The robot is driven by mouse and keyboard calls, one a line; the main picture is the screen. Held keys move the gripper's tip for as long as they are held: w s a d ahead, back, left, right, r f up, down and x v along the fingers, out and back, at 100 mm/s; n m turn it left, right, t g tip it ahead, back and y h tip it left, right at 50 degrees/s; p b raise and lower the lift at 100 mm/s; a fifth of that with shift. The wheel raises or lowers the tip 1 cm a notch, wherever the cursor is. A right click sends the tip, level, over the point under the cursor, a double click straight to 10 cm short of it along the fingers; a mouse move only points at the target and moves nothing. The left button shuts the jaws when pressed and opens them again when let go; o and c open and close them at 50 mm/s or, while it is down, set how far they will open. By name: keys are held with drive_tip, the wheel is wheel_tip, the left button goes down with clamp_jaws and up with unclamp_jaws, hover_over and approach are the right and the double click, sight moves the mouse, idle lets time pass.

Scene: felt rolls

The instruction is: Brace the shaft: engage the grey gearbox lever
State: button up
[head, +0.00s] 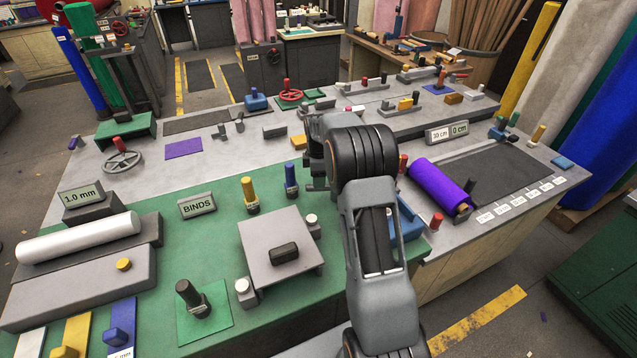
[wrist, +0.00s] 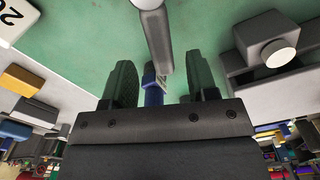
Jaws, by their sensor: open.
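Several upright levers show in the head view. A dark grey-brown one (head: 190,297) stands on a green square plate at the front left; I cannot tell if it is the gearbox lever. A yellow lever (head: 249,191) and a blue lever (head: 291,178) stand farther back on the green mat. My gripper (head: 317,180) is just right of the blue lever, partly hidden by my arm. In the wrist view, my gripper (wrist: 157,88) is open. A blue piece (wrist: 153,90) shows between its fingers, with a grey rod (wrist: 156,38) beyond. Contact is not clear.
The BINDS sign (head: 197,205) stands left of the yellow lever. A low grey platform (head: 270,240) with a dark block stands nearby. A white roll (head: 80,238) lies at the left and a purple roll (head: 440,187) at the right.

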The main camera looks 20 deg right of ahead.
drive_tip(key=shift+f, duration=1.8)
drive_tip(key=shift+c, duration=0.5)
clamp_jaws()
